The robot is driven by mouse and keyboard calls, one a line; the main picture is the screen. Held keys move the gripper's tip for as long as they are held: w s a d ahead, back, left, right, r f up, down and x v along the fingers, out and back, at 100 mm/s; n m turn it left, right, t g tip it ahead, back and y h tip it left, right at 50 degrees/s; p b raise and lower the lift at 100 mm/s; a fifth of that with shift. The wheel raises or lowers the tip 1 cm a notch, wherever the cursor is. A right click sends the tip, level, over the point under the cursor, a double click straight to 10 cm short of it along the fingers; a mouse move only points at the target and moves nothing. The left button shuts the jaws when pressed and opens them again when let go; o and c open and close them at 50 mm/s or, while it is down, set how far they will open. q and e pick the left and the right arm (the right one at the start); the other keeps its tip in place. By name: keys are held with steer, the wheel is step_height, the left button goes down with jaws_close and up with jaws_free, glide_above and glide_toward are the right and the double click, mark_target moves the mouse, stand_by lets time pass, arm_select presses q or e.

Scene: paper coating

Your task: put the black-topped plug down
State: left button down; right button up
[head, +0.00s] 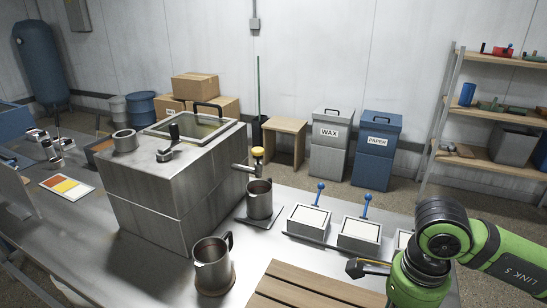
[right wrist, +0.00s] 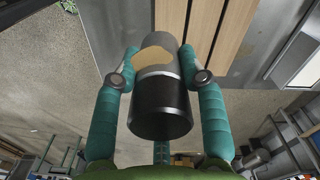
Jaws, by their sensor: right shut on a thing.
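In the head view my right gripper (head: 366,268) is at the lower right, beside the wooden slatted board. Its dark tip shows, but I cannot clearly separate the plug from it there. Whether the plug touches anything below is hidden. My left gripper is not in view.
The slatted board (head: 310,291) lies at the table's front; its slats also show in the right wrist view (right wrist: 205,25). A steel mug (head: 211,264) stands left of it, another (head: 259,199) behind. Blue-handled trays (head: 308,224) (head: 359,236) stand behind the board. A steel tank (head: 165,195) fills the left.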

steer(key=n, duration=0.2)
steer(key=a+n, duration=0.1)
steer(key=n, duration=0.1)
steer(key=shift+w+a+f, duration=0.15)
steer(key=shift+w+f, duration=0.05)
steer(key=shift+w, duration=0.2)
steer(key=a+n, duration=0.1)
steer(key=n, duration=0.3)
steer(key=w+a+n, duration=0.1)
steer(key=n, duration=0.3)
steer(key=a+f+n, duration=0.1)
steer(key=n, duration=0.3)
steer(key=shift+w+a, duration=0.1)
steer(key=shift+w, duration=0.25)
